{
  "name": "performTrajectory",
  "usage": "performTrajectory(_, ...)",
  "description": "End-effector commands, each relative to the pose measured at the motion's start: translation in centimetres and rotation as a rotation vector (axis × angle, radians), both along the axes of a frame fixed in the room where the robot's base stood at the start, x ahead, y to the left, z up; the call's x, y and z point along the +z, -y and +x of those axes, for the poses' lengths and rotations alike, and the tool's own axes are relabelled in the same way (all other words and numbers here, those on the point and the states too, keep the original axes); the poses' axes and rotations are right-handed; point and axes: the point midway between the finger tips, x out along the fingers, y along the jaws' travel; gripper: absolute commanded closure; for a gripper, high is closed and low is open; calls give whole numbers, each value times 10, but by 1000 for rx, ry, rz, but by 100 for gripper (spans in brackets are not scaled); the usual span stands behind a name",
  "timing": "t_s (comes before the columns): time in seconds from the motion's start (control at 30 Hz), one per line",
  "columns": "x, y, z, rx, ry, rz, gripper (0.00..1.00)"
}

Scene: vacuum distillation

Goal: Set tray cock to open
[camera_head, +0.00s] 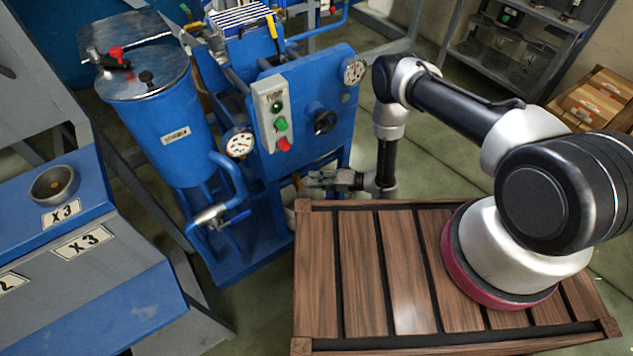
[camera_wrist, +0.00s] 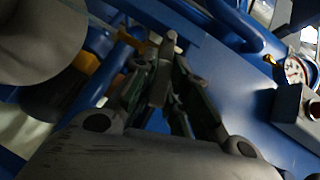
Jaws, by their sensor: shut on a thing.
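A yellow part (camera_wrist: 87,62) shows to the left of the fingers.
A control box (camera_head: 275,112) with buttons and a gauge (camera_head: 240,143) are on the unit. A blue-grey bench (camera_head: 100,290) is at lower left.

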Motion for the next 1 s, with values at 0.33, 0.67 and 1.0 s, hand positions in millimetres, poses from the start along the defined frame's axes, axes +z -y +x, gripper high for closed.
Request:
performTrajectory(0.33,17,-8,-5,3,183,-273,100)
performTrajectory(0.67,28,-18,-13,5,360,-532,100)
performTrajectory(1.0,35,-30,-21,5,531,-784,100)
